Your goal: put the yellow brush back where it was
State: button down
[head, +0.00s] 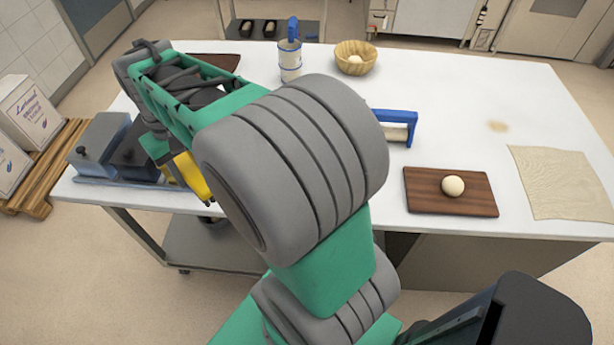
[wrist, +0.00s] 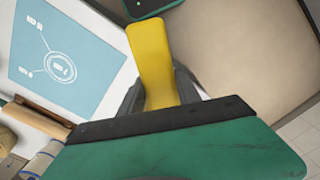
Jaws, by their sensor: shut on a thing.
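The yellow brush (head: 193,178) shows in the head view at the left front edge of the white table, partly hidden by my arm. In the wrist view its yellow part (wrist: 151,60) stands between my two dark fingers. My gripper (wrist: 158,92) is shut on it. In the head view my gripper is mostly hidden behind my own arm at the left. I cannot tell whether the brush touches the table or the tray beside it.
Grey-blue containers (head: 98,145) stand left of the brush. A white can (head: 290,62), a wooden bowl (head: 355,60) and a blue-handled tool (head: 398,116) are on the table. A wooden board (head: 420,196) with a dough ball (head: 453,186) and a cloth (head: 565,183) lie right.

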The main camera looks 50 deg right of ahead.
jog(key=s+d+m+b, duration=0.4)
jog(key=s+d+m, duration=0.3)
jog(key=s+d, duration=1.25)
jog(key=s+f+m+b, duration=0.1)
jog(key=s+m, duration=0.2)
jog(key=s, duration=0.8)
jog(key=d+f+p, duration=0.1)
jog(key=d+f, duration=0.2)
jog(key=d, duration=0.1)
jog(key=s+d+f+p, duration=0.1)
jog(key=d+f, duration=0.2)
jog(key=d, duration=0.2)
jog(key=d+f+p, duration=0.1)
jog(key=d+f, duration=0.2)
jog(key=d, duration=0.2)
jog(key=shift+s+f, duration=0.25)
jog(key=shift+f, duration=0.05)
jog(key=shift+d+f, duration=0.15)
jog(key=shift+f, duration=1.85)
jog(key=c, duration=0.9)
grip_release()
jog(key=shift+o, duration=0.2)
